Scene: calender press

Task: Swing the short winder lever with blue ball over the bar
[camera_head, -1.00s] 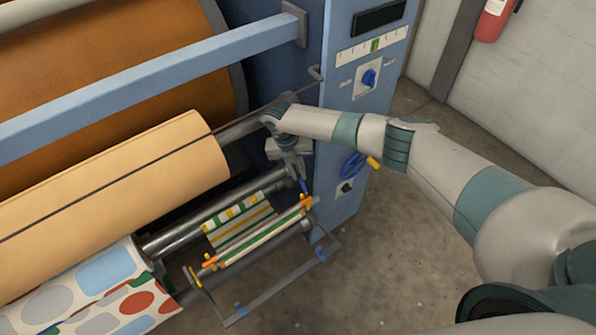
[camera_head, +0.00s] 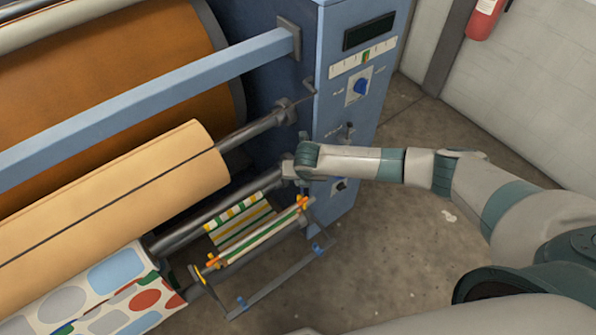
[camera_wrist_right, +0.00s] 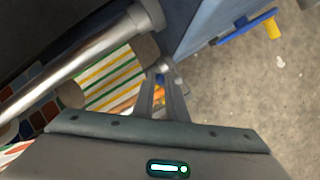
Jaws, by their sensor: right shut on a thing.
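My right gripper (camera_wrist_right: 163,90) is shut on a small blue piece (camera_wrist_right: 160,69), which looks like the blue ball of the short lever; the fingers mostly cover it. In the head view my right gripper (camera_head: 303,187) points down at the right end of the striped-paper winder, and my wrist hides most of the lever there. The steel bar (camera_head: 215,212) runs beside it, left of the gripper, and also shows in the wrist view (camera_wrist_right: 85,65). The striped paper (camera_head: 240,222) hangs between the bar and a lower roller. My left gripper is not in view.
An orange clip (camera_head: 303,203) sits close to the gripper at the roller's end. A thin grey frame (camera_head: 275,285) with blue clips hangs below. The blue control cabinet (camera_head: 345,110) stands behind my wrist. A blue crank with a yellow handle (camera_wrist_right: 245,27) is at right. Floor to the right is clear.

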